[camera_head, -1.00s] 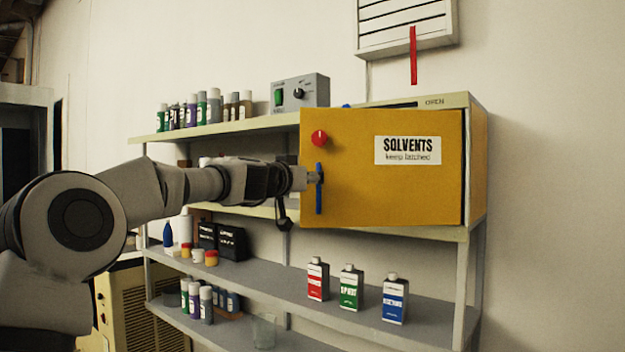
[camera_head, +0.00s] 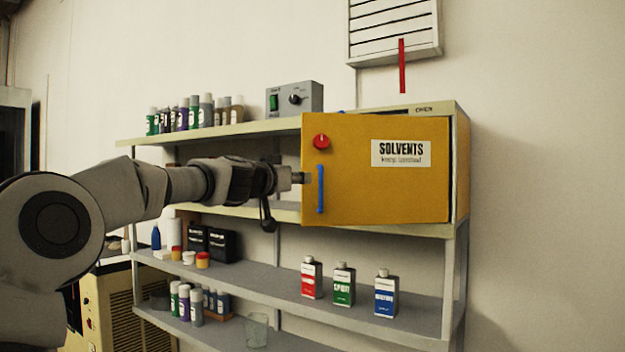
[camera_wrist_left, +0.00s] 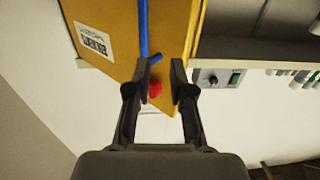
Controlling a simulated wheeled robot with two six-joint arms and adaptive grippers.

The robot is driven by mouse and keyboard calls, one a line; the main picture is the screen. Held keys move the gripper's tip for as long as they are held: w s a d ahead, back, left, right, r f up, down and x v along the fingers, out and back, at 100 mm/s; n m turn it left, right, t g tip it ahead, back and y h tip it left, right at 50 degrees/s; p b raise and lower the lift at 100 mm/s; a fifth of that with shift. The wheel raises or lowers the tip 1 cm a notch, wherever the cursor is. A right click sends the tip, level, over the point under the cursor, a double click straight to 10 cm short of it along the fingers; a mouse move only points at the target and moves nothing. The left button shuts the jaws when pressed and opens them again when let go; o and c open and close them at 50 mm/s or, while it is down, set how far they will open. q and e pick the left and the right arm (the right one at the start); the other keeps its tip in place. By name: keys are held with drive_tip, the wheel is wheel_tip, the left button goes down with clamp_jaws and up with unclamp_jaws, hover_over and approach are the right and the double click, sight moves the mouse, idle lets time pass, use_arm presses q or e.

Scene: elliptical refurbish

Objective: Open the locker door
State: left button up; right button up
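The yellow locker door (camera_head: 375,195) carries a SOLVENTS label, a red knob (camera_head: 321,141) and an upright blue handle (camera_head: 320,188). The door looks partly open, with its left edge standing out from the locker (camera_head: 462,165). My left gripper (camera_head: 304,178) is at the door's left edge, just left of the handle. In the left wrist view, the fingers of the gripper (camera_wrist_left: 160,72) are apart, near the door's free edge and one end of the handle (camera_wrist_left: 144,28). Contact cannot be told. My right gripper is not in view.
The locker stands on a shelf unit. A grey control box (camera_head: 294,98) and several bottles stand on the top shelf at left. A red can (camera_head: 312,279), a green can (camera_head: 344,285) and a blue can (camera_head: 386,295) stand below the door.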

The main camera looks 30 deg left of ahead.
use_arm(q)
approach(314, 138)
drive_tip(key=w, duration=0.4)
idle(0.6)
drive_tip(key=shift+s, duration=0.1)
